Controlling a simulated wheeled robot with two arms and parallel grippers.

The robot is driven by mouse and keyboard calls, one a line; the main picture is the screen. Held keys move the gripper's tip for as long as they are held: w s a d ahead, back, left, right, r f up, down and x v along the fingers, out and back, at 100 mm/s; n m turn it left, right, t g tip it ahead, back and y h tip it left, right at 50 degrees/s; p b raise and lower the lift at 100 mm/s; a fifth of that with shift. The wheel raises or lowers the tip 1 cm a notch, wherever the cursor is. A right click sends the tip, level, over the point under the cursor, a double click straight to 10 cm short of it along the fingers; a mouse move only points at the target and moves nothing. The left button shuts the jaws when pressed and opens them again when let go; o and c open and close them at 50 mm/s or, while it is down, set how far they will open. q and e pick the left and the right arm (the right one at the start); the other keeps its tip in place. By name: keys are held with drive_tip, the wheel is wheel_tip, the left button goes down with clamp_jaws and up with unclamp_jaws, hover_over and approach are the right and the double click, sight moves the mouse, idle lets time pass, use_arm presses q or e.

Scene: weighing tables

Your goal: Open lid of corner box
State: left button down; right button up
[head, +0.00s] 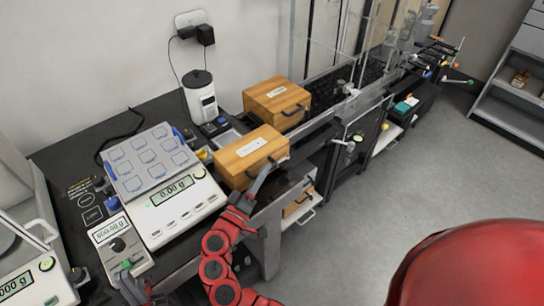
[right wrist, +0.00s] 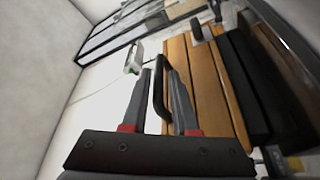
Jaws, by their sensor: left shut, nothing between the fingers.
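A wooden box (head: 250,152) with a white label sits near the table corner; its lid looks closed. A similar wooden box (head: 276,94) stands behind it. I cannot tell whether the fingers touch the handle. My left gripper (head: 130,284) is shut and empty at the lower left, beside a small control unit.
A scale (head: 178,205) with a blue-edged tray (head: 150,160) stands left of the boxes. A glass-fronted bench (head: 330,50) extends to the upper right. Open floor (head: 400,185) lies at the right.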

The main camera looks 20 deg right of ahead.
drive_tip(key=shift+w+d+r, duration=0.1)
drive_tip(key=shift+w+d, duration=0.1)
drive_tip(key=shift+d, duration=0.05)
drive_tip(key=shift+a, duration=0.1)
drive_tip(key=shift+c, duration=0.2)
clamp_jaws()
idle(1.1)
